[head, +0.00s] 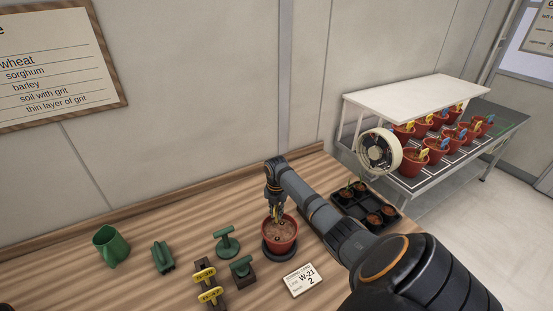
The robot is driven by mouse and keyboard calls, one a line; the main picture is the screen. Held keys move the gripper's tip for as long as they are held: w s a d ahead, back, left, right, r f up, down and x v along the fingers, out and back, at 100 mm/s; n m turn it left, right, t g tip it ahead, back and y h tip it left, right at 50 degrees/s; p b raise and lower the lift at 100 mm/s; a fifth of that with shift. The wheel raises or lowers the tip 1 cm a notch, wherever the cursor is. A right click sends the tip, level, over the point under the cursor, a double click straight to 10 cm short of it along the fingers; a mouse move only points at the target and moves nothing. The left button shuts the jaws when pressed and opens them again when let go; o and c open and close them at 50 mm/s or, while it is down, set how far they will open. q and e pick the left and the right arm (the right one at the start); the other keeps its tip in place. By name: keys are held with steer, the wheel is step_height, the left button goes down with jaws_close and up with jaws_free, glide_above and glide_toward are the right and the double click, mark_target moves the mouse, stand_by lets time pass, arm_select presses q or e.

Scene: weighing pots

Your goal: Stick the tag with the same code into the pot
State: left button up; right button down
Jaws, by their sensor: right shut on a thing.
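A red pot (290,243) with brown soil stands on a dark round base (278,256) on the wooden bench. My right gripper (277,212) points down over the pot and is shut on a small yellow tag, mostly hidden by the fingers. The tag's code cannot be read, and I cannot tell whether its tip touches the soil. Two more yellow tags, one upper (204,275) and one lower (211,296), stand in a dark holder left of the pot. A white card (303,280) right of the pot reads W-21 2. My left gripper is not in view.
A black tray (345,210) of small pots lies beyond my right arm. A fan (380,152) and a rack of tagged red pots (412,162) stand at the back right.

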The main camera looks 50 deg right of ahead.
steer(key=shift+f+b, duration=0.3)
steer(key=shift+f, duration=0.25)
steer(key=c, duration=1.3)
jaws_free()
steer(key=shift+o, duration=0.2)
steer(key=o, duration=0.6)
steer(key=shift+c, duration=0.2)
steer(key=shift+r, duration=0.1)
steer(key=shift+r+p, duration=3.7)
